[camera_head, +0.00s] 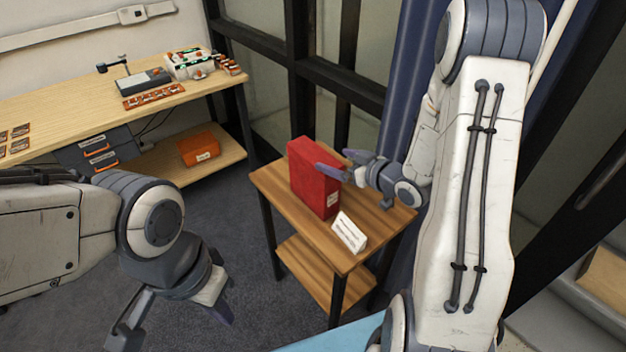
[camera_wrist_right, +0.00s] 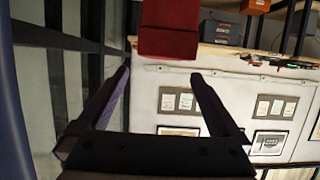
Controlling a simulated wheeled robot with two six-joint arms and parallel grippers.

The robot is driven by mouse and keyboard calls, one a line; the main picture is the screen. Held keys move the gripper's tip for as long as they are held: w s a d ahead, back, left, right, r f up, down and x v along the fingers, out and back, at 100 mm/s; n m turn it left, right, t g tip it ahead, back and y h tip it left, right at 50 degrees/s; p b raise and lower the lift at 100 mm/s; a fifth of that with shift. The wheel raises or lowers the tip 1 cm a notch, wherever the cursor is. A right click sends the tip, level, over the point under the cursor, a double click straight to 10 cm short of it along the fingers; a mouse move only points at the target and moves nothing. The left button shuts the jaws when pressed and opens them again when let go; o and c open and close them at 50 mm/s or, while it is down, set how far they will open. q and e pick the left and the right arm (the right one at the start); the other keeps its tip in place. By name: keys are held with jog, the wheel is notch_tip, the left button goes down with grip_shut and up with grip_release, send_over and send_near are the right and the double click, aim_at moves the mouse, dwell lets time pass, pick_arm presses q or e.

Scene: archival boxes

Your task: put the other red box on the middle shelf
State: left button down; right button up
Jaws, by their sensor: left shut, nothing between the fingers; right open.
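A red box (camera_head: 313,185) stands upright on the top of a small wooden side table (camera_head: 345,258). My right gripper (camera_head: 333,160) is open at the right side of the box, with its fingers pointing towards it. In the right wrist view, the red box (camera_wrist_right: 168,32) shows just beyond the two fingertips (camera_wrist_right: 161,75), with a gap in front of it. My left gripper (camera_head: 224,316) is shut and empty, low over the floor to the left of the table. I cannot make out a middle shelf or a second red box.
A white label card (camera_head: 349,232) stands near the table's front edge. The table has an empty-looking lower shelf (camera_head: 305,272). A workbench (camera_head: 60,105) stands at the back left, with an orange box (camera_head: 199,148) on its lower board. A blue curtain hangs behind my right arm.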

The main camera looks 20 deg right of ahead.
aim_at(316, 155)
jog(key=x, duration=0.4)
jog(key=shift+w+a, duration=0.15)
jog(key=p+x, duration=0.1)
jog(key=x, duration=0.4)
jog(key=shift+a+f+p, duration=0.15)
jog(key=shift+f+p, duration=0.25)
jog(key=c, duration=1.5)
jog(key=shift+r, duration=0.1)
grip_shut()
jog(key=shift+r, duration=0.15)
